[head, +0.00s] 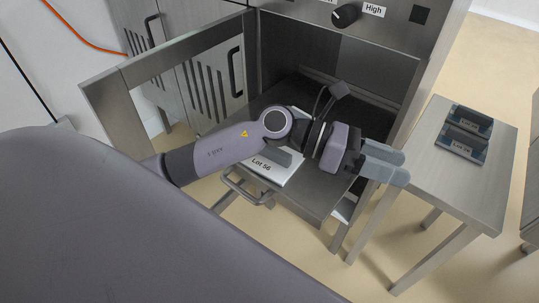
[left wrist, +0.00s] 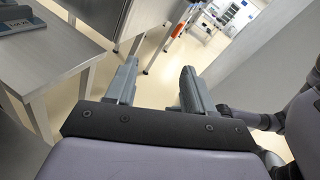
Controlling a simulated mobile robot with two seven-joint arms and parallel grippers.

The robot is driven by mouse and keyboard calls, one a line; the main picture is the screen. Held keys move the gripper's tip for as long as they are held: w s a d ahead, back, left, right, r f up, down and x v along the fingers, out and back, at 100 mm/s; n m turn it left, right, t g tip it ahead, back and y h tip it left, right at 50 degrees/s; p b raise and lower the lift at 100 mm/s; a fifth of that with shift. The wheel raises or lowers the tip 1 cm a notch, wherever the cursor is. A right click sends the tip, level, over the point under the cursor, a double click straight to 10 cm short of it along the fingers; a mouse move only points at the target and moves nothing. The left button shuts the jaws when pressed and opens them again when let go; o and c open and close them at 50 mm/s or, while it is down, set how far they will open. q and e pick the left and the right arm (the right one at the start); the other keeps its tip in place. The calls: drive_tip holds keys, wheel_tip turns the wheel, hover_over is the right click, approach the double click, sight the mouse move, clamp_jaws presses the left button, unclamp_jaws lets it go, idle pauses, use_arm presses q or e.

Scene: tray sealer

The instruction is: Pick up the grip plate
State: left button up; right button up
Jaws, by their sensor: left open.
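A pale plate labelled "Lot 56" (head: 274,168) lies on the pulled-out drawer of the sealer, partly hidden by my left arm. Two dark blue-grey pieces stand on the side table (head: 501,187): a rear one (head: 472,119) and a front one (head: 462,141), both with labels. I cannot tell for certain which of these is the grip plate. My left gripper (head: 388,166) is open and empty, above the gap between the drawer and the table. Its two fingers stand apart in the left wrist view (left wrist: 158,85). My right gripper does not show.
The sealer's open bay (head: 345,65) has a knob labelled "High" (head: 345,16). A metal door frame (head: 115,115) stands open at its left. The drawer has a bar handle (head: 247,195). The near part of the side table is bare.

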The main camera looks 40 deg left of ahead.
use_arm(q)
drive_tip(key=w+a+f+m+g+y, duration=0.1)
drive_tip(key=a+f+m+g+y, duration=0.1)
drive_tip(key=a+f+m+y, duration=0.25)
drive_tip(key=m+g+y, duration=0.2)
drive_tip(key=y, duration=1)
hover_over(269, 153)
drive_tip(key=w, duration=0.2)
drive_tip(key=f, duration=0.3)
drive_tip(key=shift+s+a+f, duration=0.1)
drive_tip(key=shift+s+a, duration=0.1)
drive_tip(key=shift+a, duration=0.1)
drive_tip(key=shift+a+f, duration=0.15)
drive_tip(key=shift+f, duration=0.1)
drive_tip(key=f, duration=0.6)
drive_tip(key=shift+s+f+p, duration=0.25)
drive_tip(key=shift+p, duration=0.1)
clamp_jaws()
